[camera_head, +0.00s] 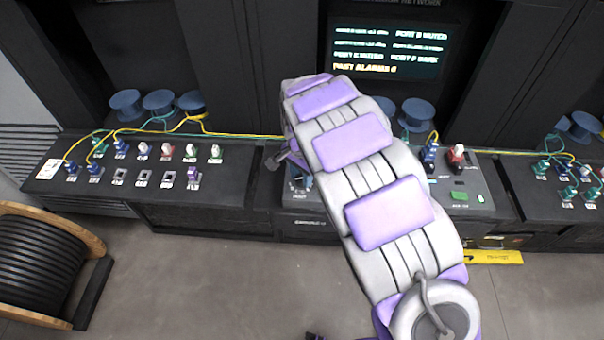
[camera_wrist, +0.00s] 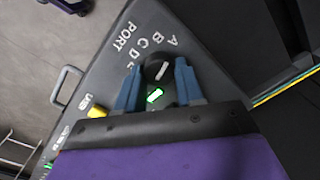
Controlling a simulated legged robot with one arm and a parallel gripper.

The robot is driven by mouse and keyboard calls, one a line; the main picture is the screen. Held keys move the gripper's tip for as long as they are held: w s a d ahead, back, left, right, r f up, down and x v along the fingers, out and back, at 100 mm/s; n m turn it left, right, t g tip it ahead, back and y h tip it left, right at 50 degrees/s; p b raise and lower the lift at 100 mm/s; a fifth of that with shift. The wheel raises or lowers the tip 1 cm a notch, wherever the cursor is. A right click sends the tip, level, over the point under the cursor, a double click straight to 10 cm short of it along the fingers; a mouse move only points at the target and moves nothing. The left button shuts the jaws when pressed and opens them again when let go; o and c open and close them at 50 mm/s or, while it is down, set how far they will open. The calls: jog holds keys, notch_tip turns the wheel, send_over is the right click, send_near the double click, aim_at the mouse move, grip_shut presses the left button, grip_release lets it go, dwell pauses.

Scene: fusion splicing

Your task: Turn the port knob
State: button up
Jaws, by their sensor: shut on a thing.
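The port knob (camera_wrist: 153,70) is a round black knob with a white pointer line, on the grey sloped panel (camera_wrist: 90,78) in the wrist view. Letters A, B, C, D and more curve around it beside the word PORT. Its line tilts up and right, roughly toward A. My gripper (camera_wrist: 159,65) has its two blue fingers on either side of the knob and is shut on it. A green-lit mark shows between the fingers. In the head view my arm hides the knob and most of the gripper.
A lit screen (camera_head: 388,52) with port and alarm text stands behind the panel. A connector panel (camera_head: 130,185) with several plugs and yellow and green fibres lies left, another (camera_head: 570,183) right. A cable drum (camera_head: 40,262) stands on the floor at left. A yellow knob (camera_wrist: 97,111) is near the gripper.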

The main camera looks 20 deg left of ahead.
aim_at(299, 177)
jog(key=shift+s+a, duration=0.1)
dwell(0.7)
jog(key=o, duration=0.9)
jog(key=shift+s+a+r, duration=0.1)
jog(key=shift+s, duration=0.05)
jog(key=shift+o, duration=0.7)
jog(key=shift+a, duration=0.1)
jog(key=shift+d+r, duration=0.15)
jog(key=shift+d, duration=0.05)
notch_tip(299, 177, up, 17)
jog(key=p, duration=0.3)
jog(key=shift+w+a, duration=0.2)
